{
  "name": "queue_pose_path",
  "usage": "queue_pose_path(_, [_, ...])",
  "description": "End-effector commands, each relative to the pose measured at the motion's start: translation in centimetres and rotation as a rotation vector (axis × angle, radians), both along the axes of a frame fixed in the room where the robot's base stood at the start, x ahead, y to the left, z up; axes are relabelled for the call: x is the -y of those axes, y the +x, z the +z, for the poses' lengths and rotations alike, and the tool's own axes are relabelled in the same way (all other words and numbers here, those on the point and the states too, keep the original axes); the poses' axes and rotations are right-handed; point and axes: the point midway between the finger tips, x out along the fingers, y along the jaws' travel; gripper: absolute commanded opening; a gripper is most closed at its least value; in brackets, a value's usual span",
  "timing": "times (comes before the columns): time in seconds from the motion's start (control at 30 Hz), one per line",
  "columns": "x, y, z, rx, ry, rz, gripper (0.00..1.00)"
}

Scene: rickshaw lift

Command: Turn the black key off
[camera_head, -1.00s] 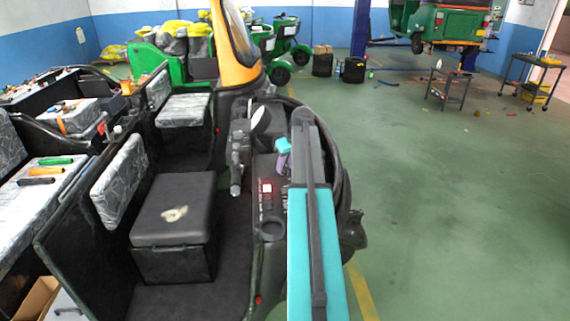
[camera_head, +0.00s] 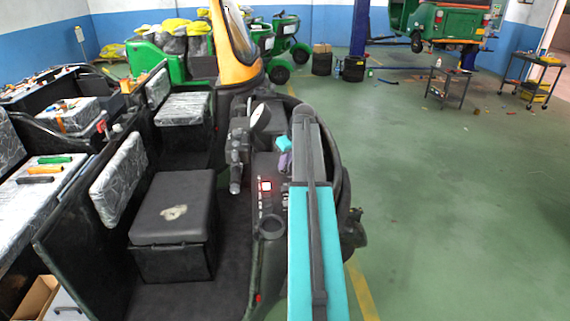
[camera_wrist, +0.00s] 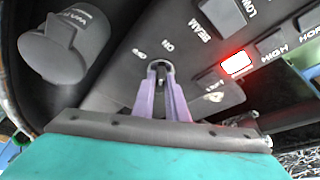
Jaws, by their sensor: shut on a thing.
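The black key (camera_wrist: 160,76) sits in the dark dashboard panel in the wrist view, mostly hidden by my fingers. The label "ON" is just above it, and another short label is to its upper left. My gripper (camera_wrist: 161,70) has two purple fingers that are shut on the key. In the head view my gripper (camera_head: 284,161) is at the dashboard beside the handlebar, under my turquoise and dark arm. The key cannot be made out there.
A red-lit switch (camera_wrist: 236,63) is to the right of the key, among labelled rocker switches. A round dark knob-like part (camera_wrist: 66,42) is at the left. The black handlebar (camera_head: 236,160) stands close to my gripper. Open green floor (camera_head: 460,200) lies to the right.

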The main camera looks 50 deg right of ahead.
Motion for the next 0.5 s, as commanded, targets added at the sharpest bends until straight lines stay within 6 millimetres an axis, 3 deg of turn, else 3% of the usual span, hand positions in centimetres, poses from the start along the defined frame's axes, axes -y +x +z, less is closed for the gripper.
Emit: queue_pose_path(0.5, [0.60,0.22,-0.16,0.002,-0.001,0.365,0.00])
